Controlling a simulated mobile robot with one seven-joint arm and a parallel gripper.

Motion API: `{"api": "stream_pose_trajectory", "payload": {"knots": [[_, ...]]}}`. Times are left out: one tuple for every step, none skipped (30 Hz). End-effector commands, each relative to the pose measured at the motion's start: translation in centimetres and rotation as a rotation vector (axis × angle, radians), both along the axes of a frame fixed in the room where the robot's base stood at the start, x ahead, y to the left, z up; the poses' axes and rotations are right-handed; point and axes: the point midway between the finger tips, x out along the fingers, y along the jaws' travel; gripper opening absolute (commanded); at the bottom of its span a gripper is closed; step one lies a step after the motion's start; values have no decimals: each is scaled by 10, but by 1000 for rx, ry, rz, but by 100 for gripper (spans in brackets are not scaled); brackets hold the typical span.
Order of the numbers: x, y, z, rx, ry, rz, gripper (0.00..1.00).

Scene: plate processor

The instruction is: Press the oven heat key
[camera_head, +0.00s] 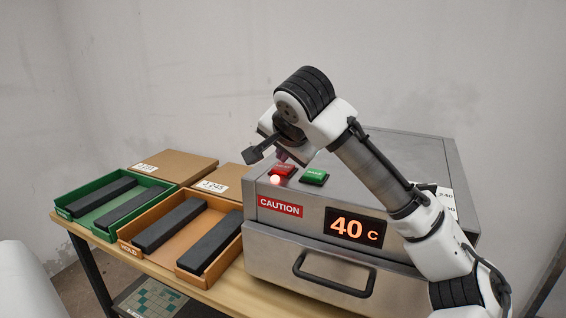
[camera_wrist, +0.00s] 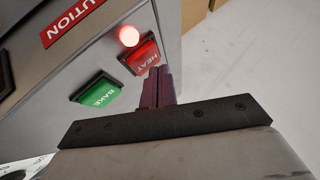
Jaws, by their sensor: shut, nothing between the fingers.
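The metal oven (camera_head: 290,222) stands on the table, with a red CAUTION label and a display reading 40 C. Its red HEAT key (camera_head: 283,170) is on the top near the front left, and it also shows in the wrist view (camera_wrist: 140,54). A round light (camera_wrist: 129,36) beside the key glows. The green BAKE key (camera_head: 314,176) lies to its right in the head view. My gripper (camera_wrist: 157,72) is shut and empty, its purple fingertips at the edge of the red key. Whether they touch it I cannot tell. In the head view my wrist partly hides the fingers.
A green tray (camera_head: 65,212) and an orange tray (camera_head: 128,247), each with black bars, stand left of the oven. Cardboard boxes (camera_head: 178,165) are behind them. The oven's front has a dark drawer handle (camera_head: 330,287).

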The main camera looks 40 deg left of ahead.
Motion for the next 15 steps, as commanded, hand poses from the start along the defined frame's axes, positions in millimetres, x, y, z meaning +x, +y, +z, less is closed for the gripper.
{"api": "stream_pose_trajectory", "payload": {"knots": [[0,0,3,0,1,0,0],[0,0,3,0,1,0,0],[0,0,2,0,1,-1,0],[0,0,2,0,1,-1,0],[0,0,2,0,1,-1,0],[0,0,2,0,1,-1,0],[0,0,2,0,1,-1,0],[0,0,2,0,1,-1,0],[0,0,2,0,0,0,0],[0,0,3,0,0,0,0],[0,0,5,0,1,-1,0],[0,0,7,1,0,0,0],[0,0,9,1,0,0,0],[0,0,12,1,0,0,0],[0,0,16,2,0,0,0]]}}
